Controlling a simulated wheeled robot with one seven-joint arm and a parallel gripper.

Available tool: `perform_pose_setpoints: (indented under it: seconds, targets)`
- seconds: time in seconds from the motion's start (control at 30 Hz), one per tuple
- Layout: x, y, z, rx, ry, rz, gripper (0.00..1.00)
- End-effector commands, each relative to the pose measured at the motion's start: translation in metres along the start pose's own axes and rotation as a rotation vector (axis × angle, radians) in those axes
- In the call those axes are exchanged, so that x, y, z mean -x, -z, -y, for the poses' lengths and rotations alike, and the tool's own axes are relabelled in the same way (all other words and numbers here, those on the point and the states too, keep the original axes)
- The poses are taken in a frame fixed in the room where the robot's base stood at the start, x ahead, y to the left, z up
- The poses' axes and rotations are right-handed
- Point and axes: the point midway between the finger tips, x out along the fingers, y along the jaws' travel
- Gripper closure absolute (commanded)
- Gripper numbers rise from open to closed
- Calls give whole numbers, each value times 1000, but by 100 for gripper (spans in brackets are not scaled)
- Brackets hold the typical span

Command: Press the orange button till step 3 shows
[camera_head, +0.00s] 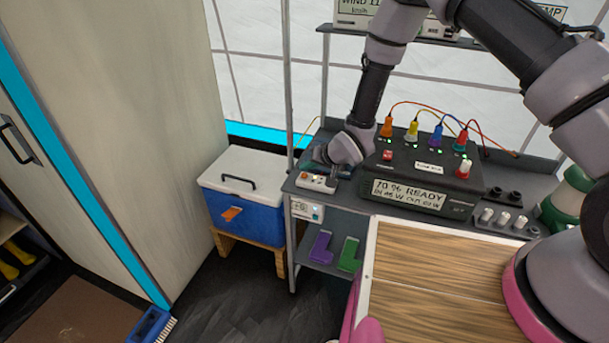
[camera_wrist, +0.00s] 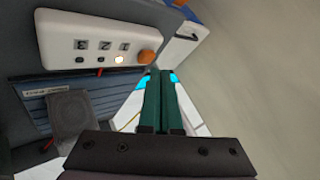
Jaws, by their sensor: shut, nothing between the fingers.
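A white step box shows in the wrist view (camera_wrist: 70,28), its digits 3, 2 and 1 upside down from left to right. The lamp by the 1 (camera_wrist: 119,59) glows; the lamps by 2 and 3 are dark. The orange button (camera_wrist: 149,57) is at the box's right end. My gripper (camera_wrist: 160,73) is shut and empty, its green fingers ending just beside the button; I cannot tell whether they touch it. In the head view the white box (camera_head: 316,183) sits at the shelf's left end, with my gripper (camera_head: 322,157) partly hidden behind it.
A black power station (camera_head: 430,170) with coloured plugs and a "70 % READY" display stands right of the box. A blue cooler (camera_head: 245,200) is to the left. Purple (camera_head: 319,246) and green (camera_head: 349,254) blocks lie on the lower shelf. A wooden-topped table (camera_head: 440,275) is in front.

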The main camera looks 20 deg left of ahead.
Motion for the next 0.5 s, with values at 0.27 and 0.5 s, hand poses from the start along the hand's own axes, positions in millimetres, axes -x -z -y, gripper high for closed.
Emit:
perform_pose_setpoints:
  seconds: [0.27, 0.5]
  targets:
    - [1, 1, 1, 0, 0, 0, 100]
    - [16, 13, 12, 0, 1, -2, 100]
